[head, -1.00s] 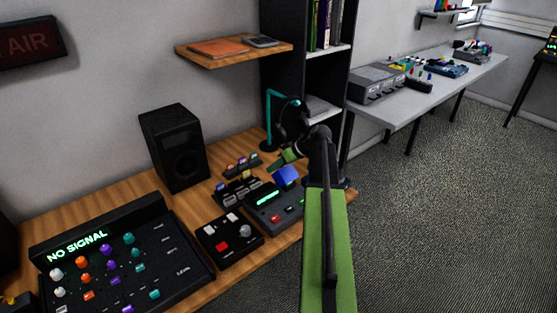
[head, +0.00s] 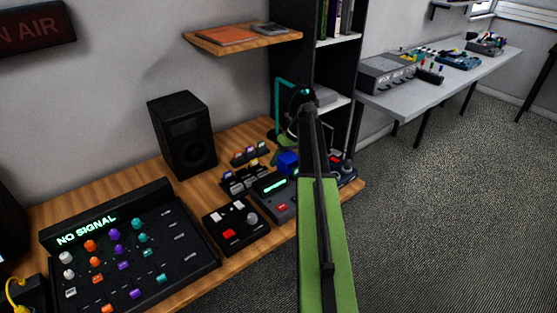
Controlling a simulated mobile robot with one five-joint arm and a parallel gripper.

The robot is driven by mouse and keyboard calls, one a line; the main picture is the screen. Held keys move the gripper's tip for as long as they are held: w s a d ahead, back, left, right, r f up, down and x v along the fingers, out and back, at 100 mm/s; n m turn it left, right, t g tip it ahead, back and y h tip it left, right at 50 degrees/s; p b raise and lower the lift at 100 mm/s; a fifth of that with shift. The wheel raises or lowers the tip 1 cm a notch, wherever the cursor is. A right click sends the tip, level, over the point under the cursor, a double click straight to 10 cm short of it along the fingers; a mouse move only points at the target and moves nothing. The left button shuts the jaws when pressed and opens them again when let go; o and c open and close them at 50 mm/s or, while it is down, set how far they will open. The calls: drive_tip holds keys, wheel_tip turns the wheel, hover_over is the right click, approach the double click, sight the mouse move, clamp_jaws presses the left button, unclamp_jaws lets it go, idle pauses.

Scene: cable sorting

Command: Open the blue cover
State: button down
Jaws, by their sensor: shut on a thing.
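The blue cover (head: 288,162) is on the dark control box (head: 279,204) with a lit green display, at the right part of the wooden desk. It looks like a small upright blue block at the box's back right. My gripper (head: 287,141) is just above and behind the cover, largely hidden by my own arm. It is shut on the blue cover, though the contact itself is hard to see. A red button (head: 335,159) shows on another device just right of my arm.
A small box with a red button (head: 236,226) and a large mixing console (head: 130,245) stand to the left. Small switch racks (head: 244,181), a speaker (head: 183,136) and a teal headphone stand (head: 277,108) are behind. A wall shelf (head: 243,40) hangs above. The carpet at right is free.

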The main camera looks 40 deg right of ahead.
drive_tip(key=shift+s+f, duration=0.25)
drive_tip(key=shift+s, duration=0.1)
drive_tip(key=c, duration=1.3)
unclamp_jaws()
drive_tip(key=shift+d, duration=0.1)
drive_tip(key=shift+c, duration=0.2)
drive_tip(key=shift+w, duration=0.15)
drive_tip(key=shift+r, duration=0.1)
drive_tip(key=p+v, duration=1.5)
drive_tip(key=v, duration=0.2)
drive_tip(key=shift+w+r+p, duration=0.2)
drive_tip(key=shift+p, duration=0.15)
